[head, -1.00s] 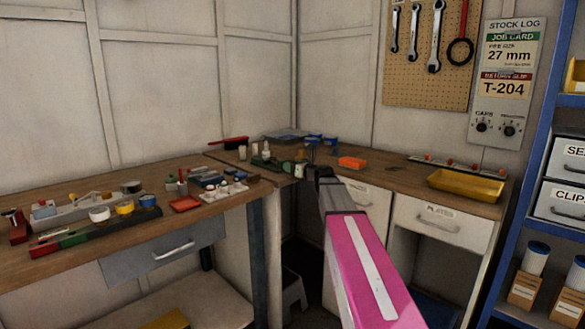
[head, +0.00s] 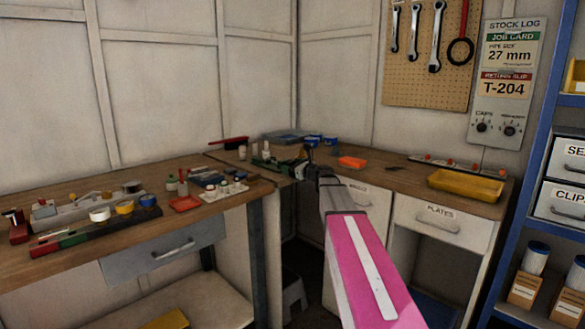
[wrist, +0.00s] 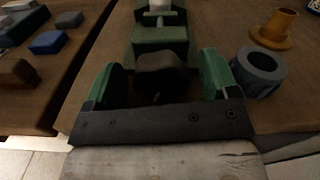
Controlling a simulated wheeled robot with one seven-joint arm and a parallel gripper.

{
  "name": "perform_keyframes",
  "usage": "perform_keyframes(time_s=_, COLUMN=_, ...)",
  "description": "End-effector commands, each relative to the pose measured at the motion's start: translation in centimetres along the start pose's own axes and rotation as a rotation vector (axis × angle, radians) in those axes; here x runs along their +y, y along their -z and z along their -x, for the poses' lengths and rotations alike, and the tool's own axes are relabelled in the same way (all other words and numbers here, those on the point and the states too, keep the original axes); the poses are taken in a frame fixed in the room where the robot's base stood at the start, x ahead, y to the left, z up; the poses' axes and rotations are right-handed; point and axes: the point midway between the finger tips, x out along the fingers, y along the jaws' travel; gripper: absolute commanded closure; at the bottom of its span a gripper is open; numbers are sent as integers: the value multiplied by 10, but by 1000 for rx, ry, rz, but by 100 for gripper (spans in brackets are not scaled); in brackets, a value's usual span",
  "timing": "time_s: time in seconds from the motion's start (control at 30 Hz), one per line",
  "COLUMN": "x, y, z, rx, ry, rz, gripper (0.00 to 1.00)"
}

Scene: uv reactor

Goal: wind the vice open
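The green vice (head: 265,162) stands near the corner end of the right bench. In the wrist view, its green body (wrist: 160,38) is straight ahead, with a pale metal part above it. A dark, rounded piece (wrist: 162,72), perhaps the vice's handle, lies in front of the body. My gripper (wrist: 160,78) is open, with one green-padded finger on each side of this dark piece. Narrow gaps seem to show between the piece and both fingers. In the head view, my gripper (head: 308,160) is at the vice's right end, and its fingers are too small to make out.
A grey ring (wrist: 260,70) sits close to the right finger, with an orange flanged piece (wrist: 274,28) behind it. Small blocks lie left of a gap between bench tops.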

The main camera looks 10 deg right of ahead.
Motion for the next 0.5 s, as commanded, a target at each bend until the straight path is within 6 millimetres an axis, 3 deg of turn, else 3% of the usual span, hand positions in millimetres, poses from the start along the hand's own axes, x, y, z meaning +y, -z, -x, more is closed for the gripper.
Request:
perform_keyframes(time_s=0.27, x=0, y=0, z=6, rx=0, ry=1, rz=-1, gripper=20)
perform_keyframes(time_s=0.5, x=2, y=0, z=45, rx=0, ry=2, rz=-1, gripper=20)
